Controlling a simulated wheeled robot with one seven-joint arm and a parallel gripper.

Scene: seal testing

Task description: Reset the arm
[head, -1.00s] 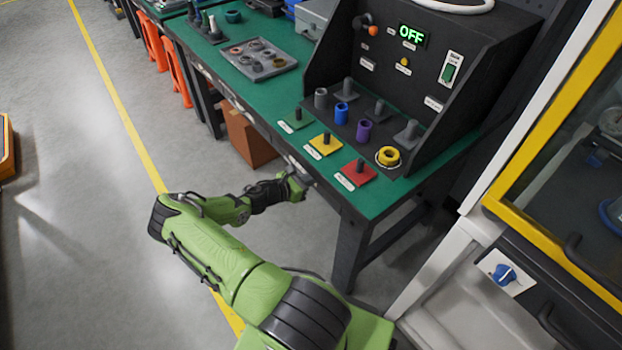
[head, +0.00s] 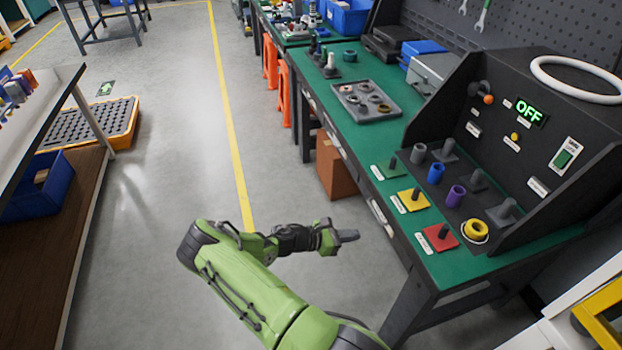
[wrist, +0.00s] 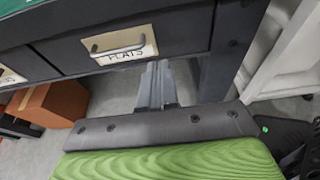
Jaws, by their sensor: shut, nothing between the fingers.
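My green arm is folded low in front of the workbench in the head view. My gripper (head: 348,236) points right towards the bench's front edge, below the tabletop and apart from it. Its fingers are together with nothing between them. The wrist view shows the grey fingers (wrist: 153,88) side by side below a drawer front. The drawer (wrist: 125,45) has a metal handle and a label reading "FLATS".
The green workbench (head: 335,82) carries a test rig (head: 545,135) showing "OFF", coloured pads with pegs, several rings and a grey tray (head: 367,112). A brown box (head: 333,168) stands beneath. Open floor (head: 170,200) lies left, up to a shelf table (head: 40,100).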

